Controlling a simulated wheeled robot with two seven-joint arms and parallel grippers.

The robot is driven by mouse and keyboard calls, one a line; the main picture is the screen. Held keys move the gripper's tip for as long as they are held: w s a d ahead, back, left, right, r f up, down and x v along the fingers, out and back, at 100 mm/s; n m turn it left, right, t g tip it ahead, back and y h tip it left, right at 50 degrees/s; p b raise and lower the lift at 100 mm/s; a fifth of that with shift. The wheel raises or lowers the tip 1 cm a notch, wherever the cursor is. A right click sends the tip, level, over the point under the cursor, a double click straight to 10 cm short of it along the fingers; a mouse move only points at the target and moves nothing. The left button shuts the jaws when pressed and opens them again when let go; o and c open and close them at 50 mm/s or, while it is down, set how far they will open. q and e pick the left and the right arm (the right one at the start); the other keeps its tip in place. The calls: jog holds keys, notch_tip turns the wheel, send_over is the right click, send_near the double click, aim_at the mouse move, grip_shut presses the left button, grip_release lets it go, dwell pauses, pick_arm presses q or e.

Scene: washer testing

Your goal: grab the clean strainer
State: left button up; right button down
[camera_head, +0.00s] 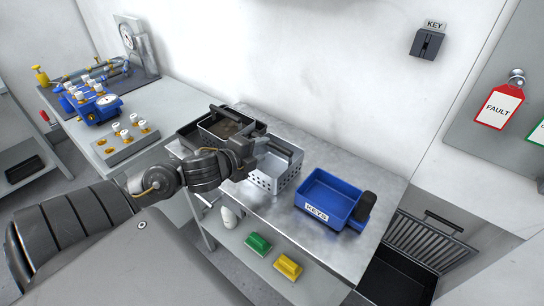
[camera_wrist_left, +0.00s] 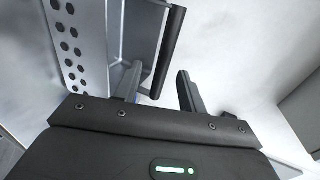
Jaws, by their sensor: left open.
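The clean strainer (camera_head: 281,172) is a light grey perforated metal basket with a dark bar handle. It stands on the metal table between a dark, dirty-looking strainer (camera_head: 229,124) and a blue bin. My left gripper (camera_head: 254,158) is at the strainer's left side, near its handle, and hides part of it. In the left wrist view the open fingers (camera_wrist_left: 160,90) straddle the lower end of the dark handle (camera_wrist_left: 168,50), and the perforated wall (camera_wrist_left: 70,45) shows at left. Whether the fingers touch the handle cannot be told. My right gripper is not in view.
The blue KEYS bin (camera_head: 329,193) stands to the right on the metal table (camera_head: 345,155). Green (camera_head: 258,244) and yellow (camera_head: 288,266) blocks lie on the lower shelf. A side bench (camera_head: 170,98) with blue valve equipment (camera_head: 92,103) is at left. A dark grated unit (camera_head: 428,245) is at lower right.

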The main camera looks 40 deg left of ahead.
aim_at(270, 145)
pick_arm(q)
jog(key=shift+w, duration=0.2)
jog(key=shift+w+a, duration=0.1)
jog(key=shift+w, duration=0.2)
jog(key=x, duration=0.4)
jog(key=shift+w+p, duration=0.35)
jog(key=shift+p, duration=0.05)
grip_shut()
